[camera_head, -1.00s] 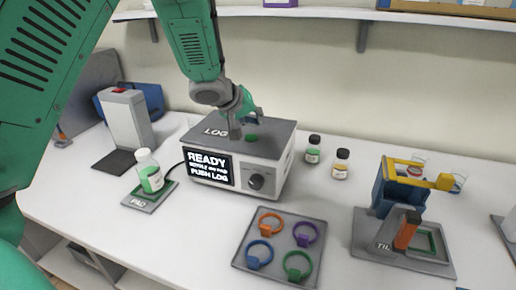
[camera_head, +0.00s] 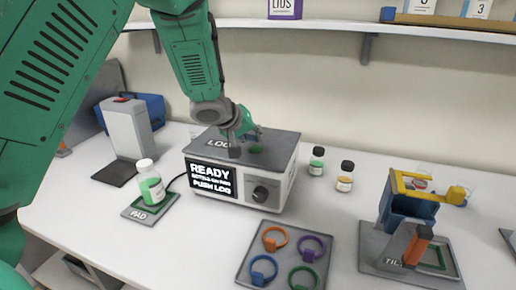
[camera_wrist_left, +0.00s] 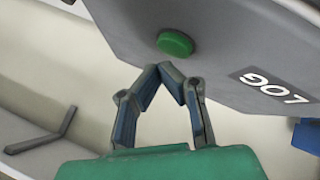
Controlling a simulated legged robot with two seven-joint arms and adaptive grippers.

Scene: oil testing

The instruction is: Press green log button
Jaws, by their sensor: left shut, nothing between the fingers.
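The green log button (camera_head: 255,150) is on top of the grey LOG box (camera_head: 283,146), whose front screen reads READY and PUSH LOG. In the left wrist view the button (camera_wrist_left: 174,43) stands beyond the fingertips, near the LOG label. My left gripper (camera_head: 236,152) is shut and empty, pointing down just left of the button over the box top. In the left wrist view its fingertips (camera_wrist_left: 165,70) meet in a point, slightly apart from the button in the picture. Whether the fingertips touch the box top, I cannot tell. My right gripper is not in view.
A bottle of green liquid (camera_head: 151,187) stands on the PAD plate (camera_head: 138,214) left of the box. Two small vials (camera_head: 316,161) stand to the right. A tray (camera_head: 250,281) of coloured rings lies in front, and a blue and yellow tilting stand (camera_head: 402,208) stands at right.

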